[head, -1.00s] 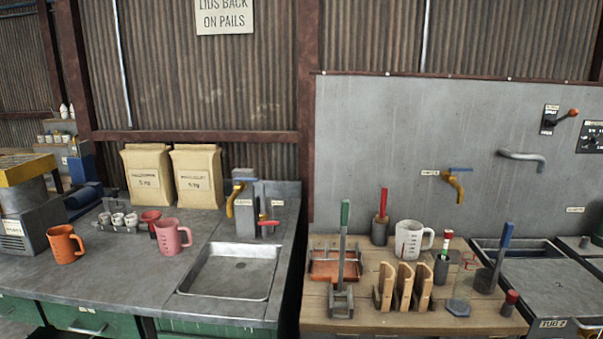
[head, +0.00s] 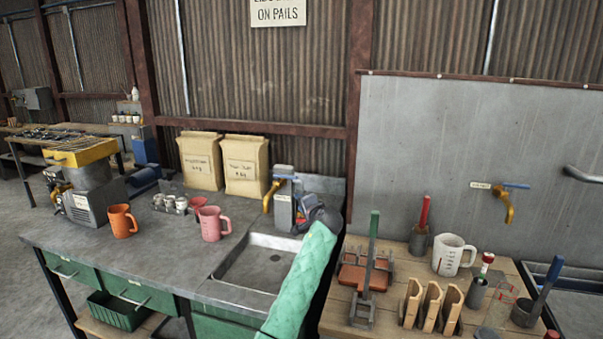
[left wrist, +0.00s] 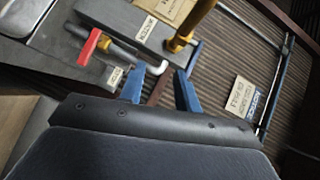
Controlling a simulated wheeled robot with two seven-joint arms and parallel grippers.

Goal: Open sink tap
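The sink tap (head: 268,197) has a yellow spout and a blue handle (head: 286,178); it stands on a grey block at the back of the sink basin (head: 222,275). Its yellow pipe (left wrist: 192,25) also shows in the left wrist view. A red-handled fitting (left wrist: 92,46) projects from the grey block there. My left gripper (head: 312,209) is beside the block, to the right of the tap, partly covering the block's right side. In the left wrist view its two blue fingers (left wrist: 161,88) are apart with nothing held between them. My right gripper is not visible.
A pink jug (head: 211,224) and an orange mug (head: 122,221) stand left of the basin. Paper sacks (head: 244,165) stand behind it. A wooden table with tools and a white jug (head: 451,255) is at right. Another yellow tap (head: 508,206) is on the wall panel.

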